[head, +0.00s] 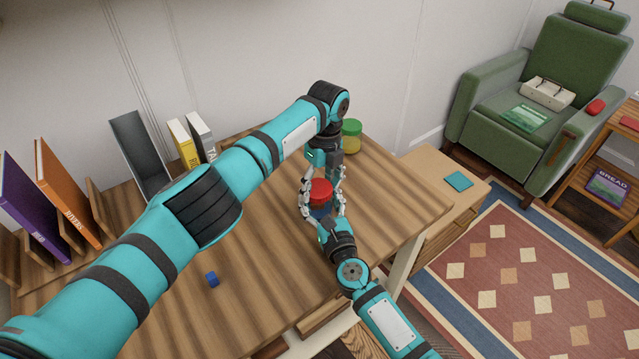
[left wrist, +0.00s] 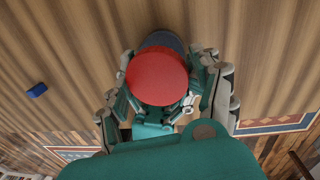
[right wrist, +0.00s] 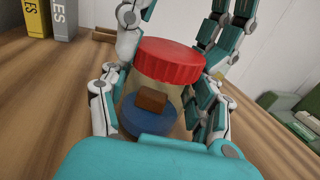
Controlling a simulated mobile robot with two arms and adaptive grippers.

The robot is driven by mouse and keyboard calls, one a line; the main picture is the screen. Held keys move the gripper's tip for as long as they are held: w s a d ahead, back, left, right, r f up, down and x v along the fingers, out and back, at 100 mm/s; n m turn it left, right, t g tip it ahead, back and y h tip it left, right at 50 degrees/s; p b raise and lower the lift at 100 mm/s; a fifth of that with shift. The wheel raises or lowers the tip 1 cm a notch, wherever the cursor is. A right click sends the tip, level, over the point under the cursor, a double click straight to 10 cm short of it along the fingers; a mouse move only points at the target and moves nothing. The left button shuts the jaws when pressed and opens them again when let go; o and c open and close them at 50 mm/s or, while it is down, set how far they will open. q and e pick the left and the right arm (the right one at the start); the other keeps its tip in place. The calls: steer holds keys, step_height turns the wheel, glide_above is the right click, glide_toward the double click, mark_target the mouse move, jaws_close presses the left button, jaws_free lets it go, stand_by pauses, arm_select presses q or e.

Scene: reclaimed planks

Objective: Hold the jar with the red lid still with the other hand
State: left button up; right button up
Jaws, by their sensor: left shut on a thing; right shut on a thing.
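The jar with the red lid (head: 319,190) stands upright on the plank table. In the right wrist view the jar (right wrist: 158,90) has a clear body with a blue part and a small brown block low down. My left gripper (head: 322,184) reaches down from above and is shut on the jar near its lid. My right gripper (head: 324,207) comes from the front and is shut around the jar's lower body. In the left wrist view the red lid (left wrist: 158,77) is seen from above, with fingers on both sides. The fingers hide parts of the jar's sides.
A green-lidded jar (head: 351,136) stands behind my left gripper. A small blue block (head: 211,279) lies on the table (head: 260,255) at the front left. Books (head: 68,205) stand at the left and back. A lower cabinet with a teal square (head: 459,181) is at the right.

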arm_select(q)
steer(key=shift+a+f, duration=0.1)
steer(key=shift+f, duration=0.5)
steer(key=o, duration=0.9)
steer(key=shift+r, duration=0.15)
